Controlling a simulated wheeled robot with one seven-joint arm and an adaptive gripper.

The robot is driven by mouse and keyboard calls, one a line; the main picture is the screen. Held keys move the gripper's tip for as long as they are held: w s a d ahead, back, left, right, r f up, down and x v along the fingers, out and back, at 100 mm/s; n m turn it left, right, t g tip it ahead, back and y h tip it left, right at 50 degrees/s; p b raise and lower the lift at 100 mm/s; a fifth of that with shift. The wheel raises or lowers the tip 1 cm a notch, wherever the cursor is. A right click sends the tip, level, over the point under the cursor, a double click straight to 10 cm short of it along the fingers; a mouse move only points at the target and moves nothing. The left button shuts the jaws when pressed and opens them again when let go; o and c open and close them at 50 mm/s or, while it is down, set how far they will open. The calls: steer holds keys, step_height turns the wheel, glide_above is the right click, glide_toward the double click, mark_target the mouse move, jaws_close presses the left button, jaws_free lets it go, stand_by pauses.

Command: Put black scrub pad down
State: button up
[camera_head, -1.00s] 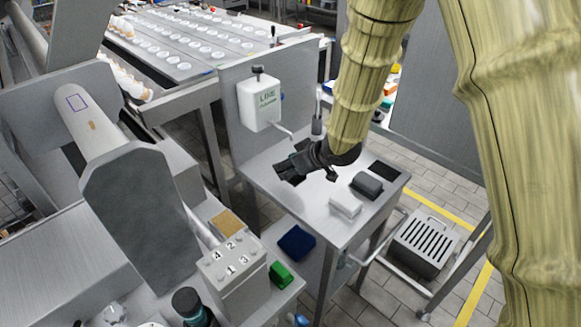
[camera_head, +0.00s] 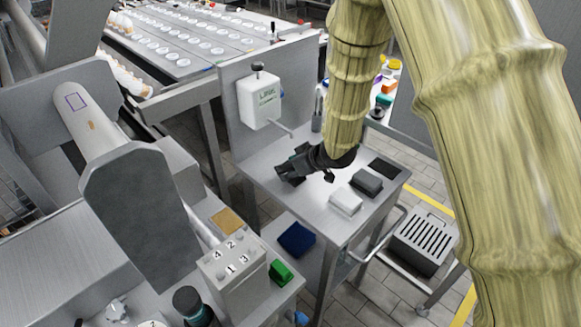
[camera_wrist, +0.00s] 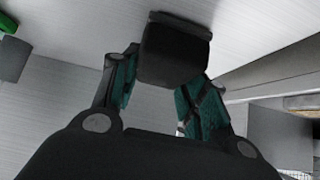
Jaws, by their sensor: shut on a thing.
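My gripper (camera_head: 290,169) is low over the left part of the small steel table's top (camera_head: 318,208). In the wrist view its two teal-padded fingers (camera_wrist: 163,85) are shut on the black scrub pad (camera_wrist: 175,50). The pad sits between the fingertips, over a pale grey surface. In the head view the gripper is dark and the pad cannot be told apart from the fingers. I cannot tell whether the pad touches the surface.
On the same top are a white pad (camera_head: 345,201), a dark grey pad (camera_head: 366,182) and a flat black square (camera_head: 383,168). A white dispenser (camera_head: 259,101) hangs on the back panel. A blue pad (camera_head: 297,240) lies lower, on the left.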

steer(key=o, duration=0.8)
steer(key=shift+f, duration=0.1)
steer(key=shift+o, duration=0.2)
steer(key=v, duration=1.2)
